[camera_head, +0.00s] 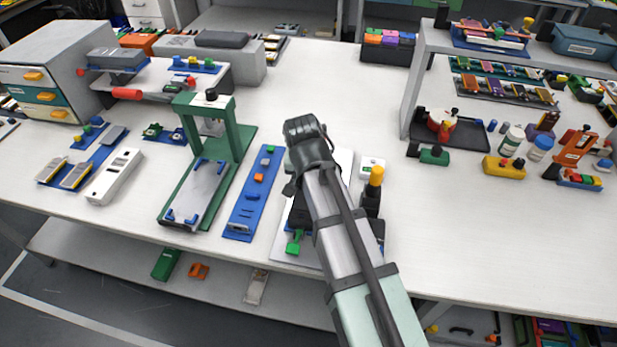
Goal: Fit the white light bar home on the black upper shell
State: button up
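My arm reaches up from the bottom of the view, and the dark end of my gripper (308,140) is over the middle of the table. Its fingers are hidden, so I cannot tell whether it is open or holds anything. Under the arm is a pale plate (283,252) bearing a dark part (300,216), possibly the black upper shell, mostly hidden by the arm. A green clamp (295,242) sits at its front. I cannot make out the white light bar for certain; a long white slotted block (115,177) lies at left, apart from my gripper.
Left are a blue strip tray (238,222) and a tall green press frame (241,146). A raised shelf (425,48) stands at right. The table's right front is clear.

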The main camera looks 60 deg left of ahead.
jog(key=shift+f, duration=0.35)
jog(key=shift+r, duration=0.4)
jog(key=shift+d, duration=0.1)
dwell(0.7)
jog(key=shift+f, duration=0.4)
dwell(1.1)
jog(key=shift+r, duration=0.4)
jog(key=shift+f, duration=0.4)
dwell(0.7)
jog(key=o, duration=1.1)
jog(key=shift+r, duration=0.1)
